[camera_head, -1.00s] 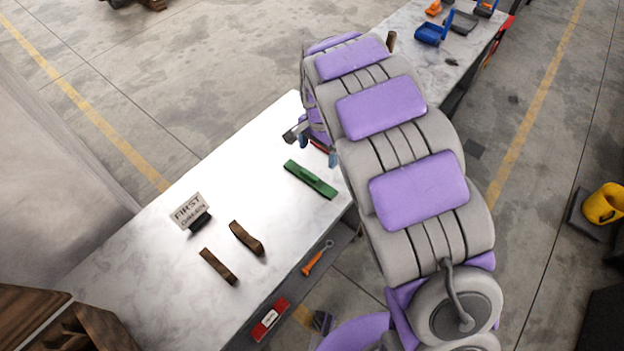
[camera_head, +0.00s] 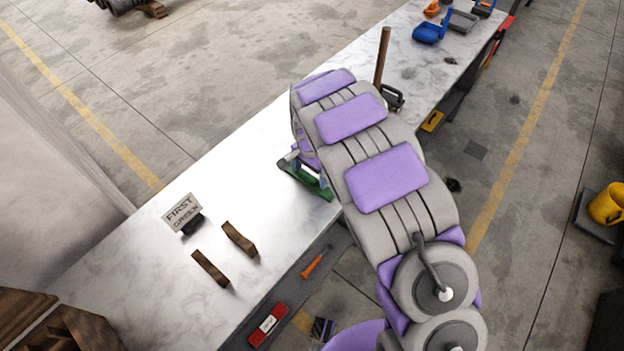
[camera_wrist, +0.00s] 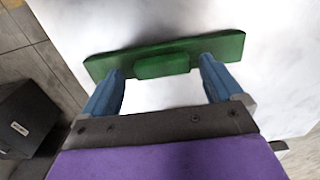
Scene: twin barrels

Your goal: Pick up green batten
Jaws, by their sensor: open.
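The green batten (camera_head: 318,187) lies on the white marble table, partly hidden by my arm in the head view. In the wrist view the green batten (camera_wrist: 212,50) lies across the picture, with a raised green block at its middle. My gripper (camera_wrist: 162,75) is open, its two blue fingers on either side of that block, their tips at the batten's near edge. In the head view my gripper (camera_head: 307,170) is right at the batten. I cannot tell whether the fingers touch it.
A shelf below holds an orange-handled tool (camera_head: 313,264) and a red box (camera_head: 268,324). Blue tools (camera_head: 431,33) lie at the far end.

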